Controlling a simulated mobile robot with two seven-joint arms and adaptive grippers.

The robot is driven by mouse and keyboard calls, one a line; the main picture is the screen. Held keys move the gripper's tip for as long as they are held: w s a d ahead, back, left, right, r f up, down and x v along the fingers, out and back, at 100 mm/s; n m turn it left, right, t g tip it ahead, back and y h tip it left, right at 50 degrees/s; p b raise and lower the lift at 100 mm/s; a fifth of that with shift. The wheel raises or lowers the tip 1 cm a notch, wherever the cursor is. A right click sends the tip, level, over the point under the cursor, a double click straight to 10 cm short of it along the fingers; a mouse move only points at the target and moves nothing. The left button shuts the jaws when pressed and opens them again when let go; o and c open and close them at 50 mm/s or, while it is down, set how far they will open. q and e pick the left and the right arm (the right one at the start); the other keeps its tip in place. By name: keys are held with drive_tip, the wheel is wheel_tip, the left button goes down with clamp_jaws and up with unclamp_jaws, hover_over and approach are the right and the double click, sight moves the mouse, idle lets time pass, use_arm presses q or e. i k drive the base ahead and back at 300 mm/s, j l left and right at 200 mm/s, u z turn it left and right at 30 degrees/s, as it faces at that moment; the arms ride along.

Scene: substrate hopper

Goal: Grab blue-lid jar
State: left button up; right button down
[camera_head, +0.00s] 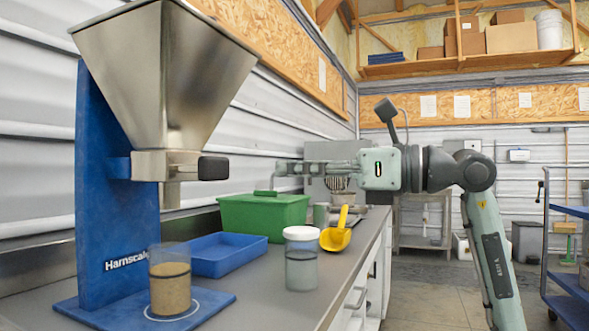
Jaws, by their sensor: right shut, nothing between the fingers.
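A clear jar (301,262) with a white lid stands upright on the grey counter, right of the blue tray; its lower part looks blue-grey. I see no blue lid on any jar. A second clear container (170,284), filled with brown substrate, stands under the hopper's spout with no lid visible. My right gripper (281,169) reaches in from the right, pointing left. It is shut and empty, above and behind the white-lidded jar, near the green box, and apart from the jar. My left gripper is not in view.
A steel hopper (165,75) on a blue stand (105,220) fills the left. A blue tray (226,256), a green box (262,215) and a yellow scoop (338,235) surround the jar's back. The counter (262,302) is bare in front. A blue cart (566,285) stands right.

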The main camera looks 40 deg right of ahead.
sight(169, 271)
drive_tip(key=k+l, duration=0.3)
drive_tip(key=k, duration=0.15)
drive_tip(key=k+l, duration=0.3)
drive_tip(key=k, duration=0.2)
drive_tip(key=k+l, duration=0.3)
drive_tip(key=k, duration=0.15)
